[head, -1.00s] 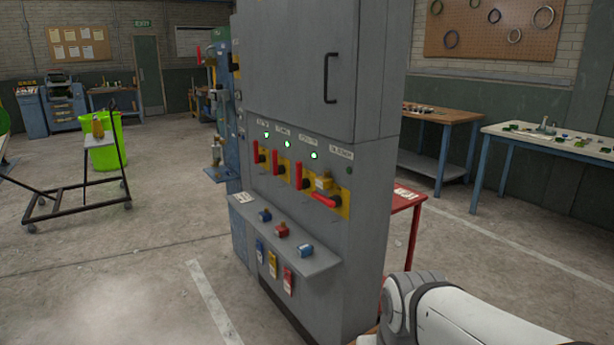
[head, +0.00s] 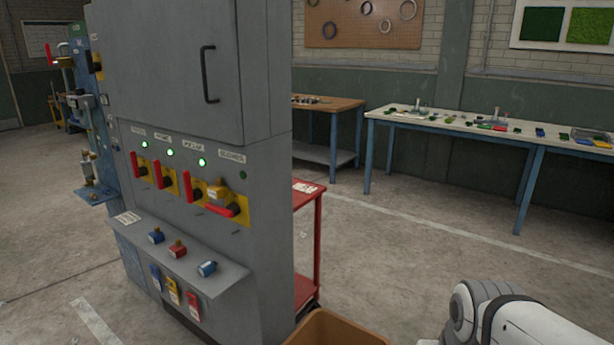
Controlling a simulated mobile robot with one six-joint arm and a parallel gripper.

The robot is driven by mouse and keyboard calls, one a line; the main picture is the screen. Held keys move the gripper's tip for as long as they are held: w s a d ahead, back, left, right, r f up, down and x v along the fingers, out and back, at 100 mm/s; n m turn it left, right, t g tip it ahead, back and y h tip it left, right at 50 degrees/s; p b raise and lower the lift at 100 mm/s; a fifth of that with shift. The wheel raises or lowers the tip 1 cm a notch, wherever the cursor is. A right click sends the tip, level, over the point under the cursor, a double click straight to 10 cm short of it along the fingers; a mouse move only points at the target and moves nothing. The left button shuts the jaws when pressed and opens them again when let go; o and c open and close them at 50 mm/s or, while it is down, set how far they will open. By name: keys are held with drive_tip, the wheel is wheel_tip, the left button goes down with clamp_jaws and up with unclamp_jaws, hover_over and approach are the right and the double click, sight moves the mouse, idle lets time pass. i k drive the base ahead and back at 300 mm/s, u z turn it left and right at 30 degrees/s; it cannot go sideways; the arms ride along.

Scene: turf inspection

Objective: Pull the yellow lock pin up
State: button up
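I cannot pick out a yellow lock pin for certain. The grey cabinet (head: 190,65) carries several red switch handles on yellow plates. Three handles stand upright; the rightmost handle (head: 222,210) lies nearly flat, with a yellow block (head: 218,191) on or just above it. Behind the cabinet at the left stands a blue machine (head: 97,115) with a red lever, too small to show a pin. My gripper is out of view; only a white link of my arm shows at the lower right.
The cabinet's shelf (head: 222,282) holds blue and red padlocks, with tags below. A red cart (head: 318,245) stands behind the cabinet, and a brown bin (head: 345,328) sits at bottom centre. Long benches (head: 440,118) line the back. Floor at the right is open.

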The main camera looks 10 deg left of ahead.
sight(215, 192)
drive_tip(key=z, duration=1.1)
drive_tip(key=k, duration=1.45)
drive_tip(key=u, duration=0.95)
drive_tip(key=i, duration=1.5)
